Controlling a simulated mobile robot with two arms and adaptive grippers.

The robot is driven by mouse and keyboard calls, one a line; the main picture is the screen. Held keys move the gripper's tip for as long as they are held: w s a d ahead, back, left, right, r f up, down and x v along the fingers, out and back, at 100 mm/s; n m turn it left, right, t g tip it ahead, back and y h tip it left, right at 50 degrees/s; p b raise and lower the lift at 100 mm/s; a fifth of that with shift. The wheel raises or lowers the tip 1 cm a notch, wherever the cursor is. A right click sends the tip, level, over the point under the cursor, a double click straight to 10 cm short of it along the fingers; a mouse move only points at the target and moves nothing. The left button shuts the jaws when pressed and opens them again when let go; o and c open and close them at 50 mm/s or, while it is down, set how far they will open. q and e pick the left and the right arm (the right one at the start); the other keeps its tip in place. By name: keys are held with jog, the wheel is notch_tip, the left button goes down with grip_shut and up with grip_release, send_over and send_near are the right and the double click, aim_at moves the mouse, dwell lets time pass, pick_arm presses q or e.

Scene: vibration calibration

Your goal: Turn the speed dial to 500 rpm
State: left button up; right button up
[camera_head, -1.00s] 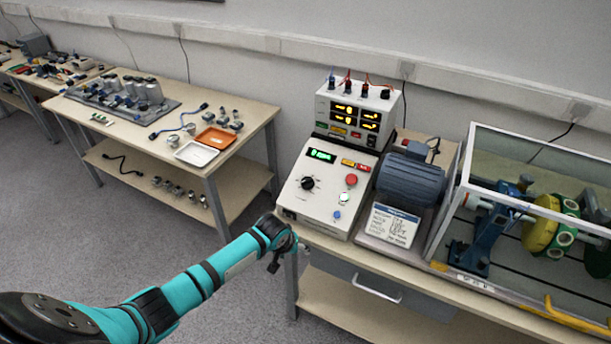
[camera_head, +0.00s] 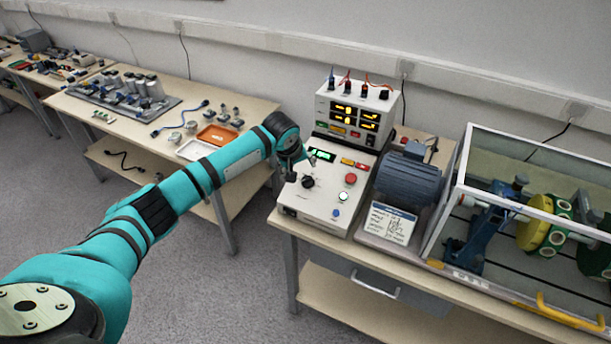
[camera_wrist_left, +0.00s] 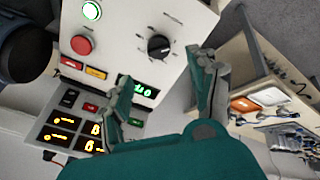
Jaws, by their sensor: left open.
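The speed dial (camera_head: 308,181) is a black knob on the sloped white control box (camera_head: 318,211), below a small green display (camera_head: 322,155). The dial also shows in the left wrist view (camera_wrist_left: 158,46), with a white mark on its face. My left gripper (camera_head: 300,168) is just above and left of the dial in the head view. In the left wrist view its two fingers (camera_wrist_left: 165,88) are spread and empty, with the dial beyond the gap between their tips. The fingers appear apart from the dial. The digits on the green display are partly hidden by a finger. My right gripper is not in view.
A red button (camera_head: 351,179) and a lit green button (camera_head: 344,196) sit right of the dial. A meter box (camera_head: 358,112) with cables stands behind. A blue motor (camera_head: 409,180) and a clear guard enclosure (camera_head: 535,215) stand to the right. A side table with trays (camera_head: 216,135) is left.

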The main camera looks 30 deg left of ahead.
aim_at(306, 178)
pick_arm(q)
jog(key=x, duration=0.9)
jog(key=shift+w+f, duration=0.1)
jog(key=shift+f, duration=0.05)
jog(key=c, duration=1.1)
